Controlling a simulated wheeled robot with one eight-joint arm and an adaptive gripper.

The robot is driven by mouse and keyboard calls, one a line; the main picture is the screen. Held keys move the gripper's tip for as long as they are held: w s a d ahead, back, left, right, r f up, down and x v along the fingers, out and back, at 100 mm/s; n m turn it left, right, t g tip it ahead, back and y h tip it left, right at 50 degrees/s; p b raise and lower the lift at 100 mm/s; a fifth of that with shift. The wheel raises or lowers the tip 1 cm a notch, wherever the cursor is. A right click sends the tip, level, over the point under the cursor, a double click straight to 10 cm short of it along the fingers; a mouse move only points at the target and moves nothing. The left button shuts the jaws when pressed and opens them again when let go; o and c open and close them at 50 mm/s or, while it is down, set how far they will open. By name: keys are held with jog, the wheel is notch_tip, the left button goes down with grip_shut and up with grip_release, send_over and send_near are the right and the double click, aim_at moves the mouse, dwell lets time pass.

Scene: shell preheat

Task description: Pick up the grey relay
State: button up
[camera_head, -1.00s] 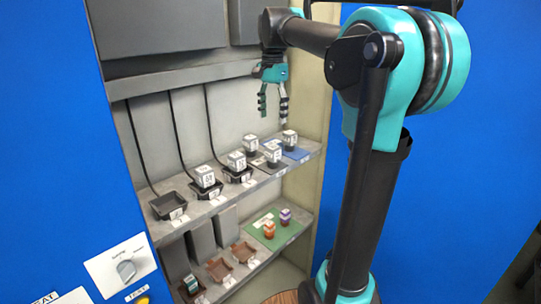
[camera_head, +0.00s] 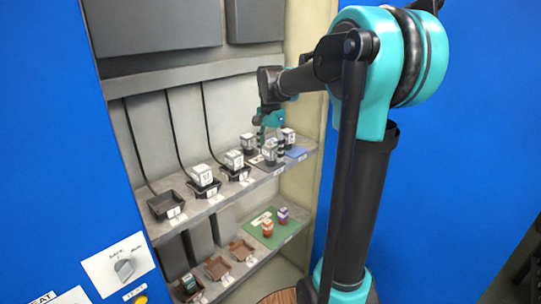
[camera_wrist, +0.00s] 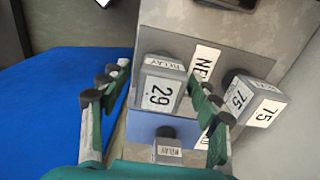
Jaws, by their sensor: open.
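Several pale grey block relays stand on the upper shelf. One marked 29 (camera_wrist: 160,92) is on a grey pad (camera_wrist: 185,45); one marked 75 (camera_wrist: 258,100) is to its right in the wrist view. A third relay (camera_wrist: 168,148) is on a blue pad (camera_wrist: 140,125). In the head view, relays show on the grey pad (camera_head: 270,152) and on the blue pad (camera_head: 288,137). My gripper (camera_wrist: 155,100) is open, its fingers on either side of relay 29. In the head view, my gripper (camera_head: 268,133) is low over these pads and partly covers them. I cannot tell whether it touches.
Black sockets sit along the shelf: one empty (camera_head: 165,207), two holding relays (camera_head: 203,175) (camera_head: 234,160). Below are brown trays (camera_head: 217,268) and a green pad (camera_head: 268,235) with an orange and a purple piece. A side wall (camera_head: 303,120) closes the right.

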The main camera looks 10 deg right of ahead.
jog(key=shift+f, duration=0.95)
jog(key=c, duration=1.3)
jog(key=shift+r, duration=0.1)
